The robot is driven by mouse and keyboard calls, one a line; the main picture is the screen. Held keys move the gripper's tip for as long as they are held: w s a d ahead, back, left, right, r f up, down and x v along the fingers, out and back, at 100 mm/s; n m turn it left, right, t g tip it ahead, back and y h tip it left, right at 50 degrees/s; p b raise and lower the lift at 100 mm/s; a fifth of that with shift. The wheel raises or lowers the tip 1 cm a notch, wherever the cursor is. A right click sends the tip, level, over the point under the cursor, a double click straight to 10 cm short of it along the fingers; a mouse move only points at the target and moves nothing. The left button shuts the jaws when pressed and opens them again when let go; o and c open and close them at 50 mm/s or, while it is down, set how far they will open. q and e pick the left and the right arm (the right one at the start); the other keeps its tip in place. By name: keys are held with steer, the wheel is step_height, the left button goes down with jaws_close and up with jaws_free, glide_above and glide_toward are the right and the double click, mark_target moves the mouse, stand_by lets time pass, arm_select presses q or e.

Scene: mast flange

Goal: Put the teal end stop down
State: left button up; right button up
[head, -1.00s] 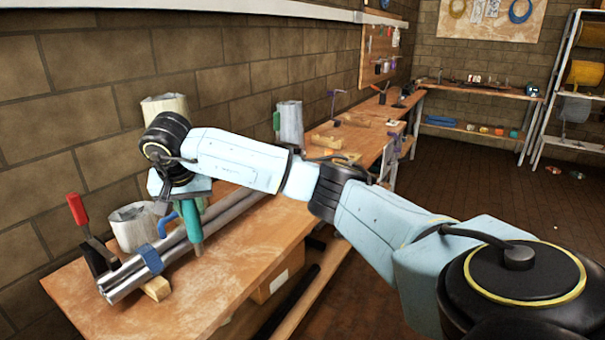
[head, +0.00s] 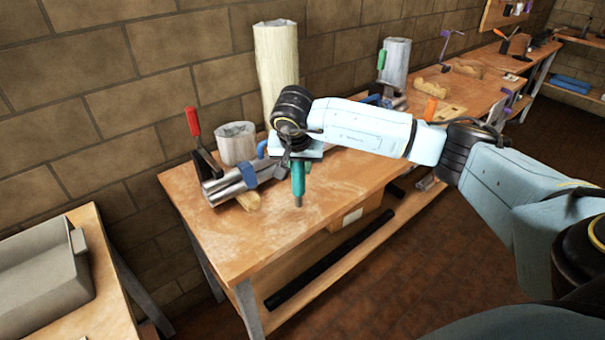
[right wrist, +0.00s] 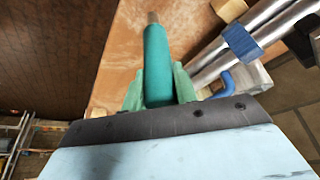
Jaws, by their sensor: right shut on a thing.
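The teal end stop (head: 298,178) is a teal cylinder with a short grey metal tip. It hangs upright, tip down, from my right gripper (head: 296,162), over the front part of the workbench (head: 255,235). In the right wrist view the end stop (right wrist: 157,65) sits between the pale green fingers of my right gripper (right wrist: 157,92), which is shut on it. The tip shows against the bench top; I cannot tell whether it touches. My left gripper is not in view.
Metal tubes with a blue strap (head: 249,175) lie left of the end stop, beside a red-handled clamp (head: 194,125) and a grey canister (head: 237,143). A tall pale roll (head: 276,65) stands behind. Bare bench top lies around the tip. A grey bin (head: 45,265) is at left.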

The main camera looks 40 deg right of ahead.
mark_target(298, 179)
steer(key=shift+f, duration=2)
steer(key=shift+f, duration=0.1)
steer(key=o, duration=1)
steer(key=shift+o, duration=0.2)
steer(key=v, duration=1.2)
